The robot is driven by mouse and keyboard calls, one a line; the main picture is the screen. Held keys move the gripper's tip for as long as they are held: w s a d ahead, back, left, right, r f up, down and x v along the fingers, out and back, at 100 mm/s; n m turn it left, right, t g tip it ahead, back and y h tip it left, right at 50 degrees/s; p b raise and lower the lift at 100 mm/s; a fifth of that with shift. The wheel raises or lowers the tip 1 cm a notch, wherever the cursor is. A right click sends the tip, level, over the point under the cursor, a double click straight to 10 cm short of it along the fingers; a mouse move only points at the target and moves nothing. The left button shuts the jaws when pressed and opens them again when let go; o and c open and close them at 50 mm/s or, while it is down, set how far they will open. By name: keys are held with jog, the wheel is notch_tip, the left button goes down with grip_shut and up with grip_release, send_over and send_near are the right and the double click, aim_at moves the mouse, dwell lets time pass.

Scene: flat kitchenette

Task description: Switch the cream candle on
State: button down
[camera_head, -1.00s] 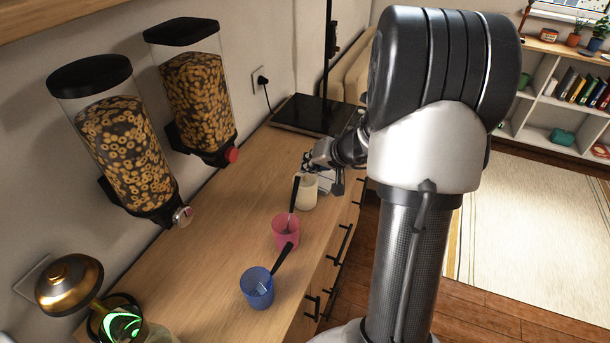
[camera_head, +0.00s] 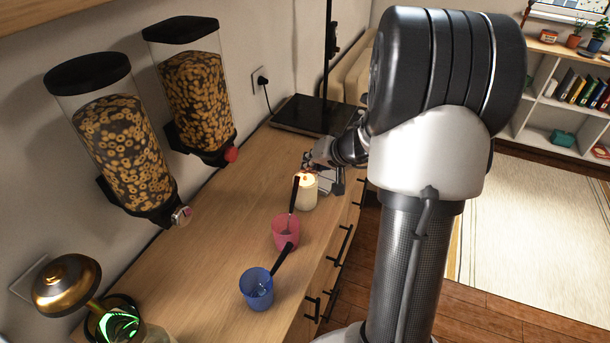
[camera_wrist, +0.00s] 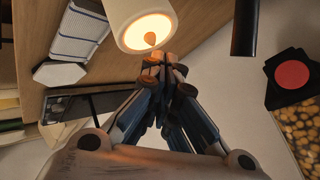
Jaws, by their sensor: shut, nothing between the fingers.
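The cream candle (camera_head: 306,196) stands on the wooden counter, and its top glows with a lit flame. It also shows in the wrist view (camera_wrist: 128,12), with a bright top face and an orange flame. My gripper (camera_wrist: 165,65) is shut and empty, its fingertips close to the candle's glowing rim. Whether they touch it I cannot tell. In the head view my gripper (camera_head: 308,166) is small and partly hidden, just behind the candle top.
A pink cup (camera_head: 286,236) and a blue cup (camera_head: 257,292), each with a dark-handled utensil, stand nearer along the counter. Two cereal dispensers (camera_head: 120,150) (camera_head: 196,95) hang on the left wall. A black flat plate (camera_head: 305,114) lies behind. A striped object (camera_wrist: 78,32) lies beside the candle.

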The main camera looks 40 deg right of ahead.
notch_tip(320, 180, up, 6)
jog(key=p, duration=0.3)
jog(key=shift+p, duration=0.4)
dwell(0.3)
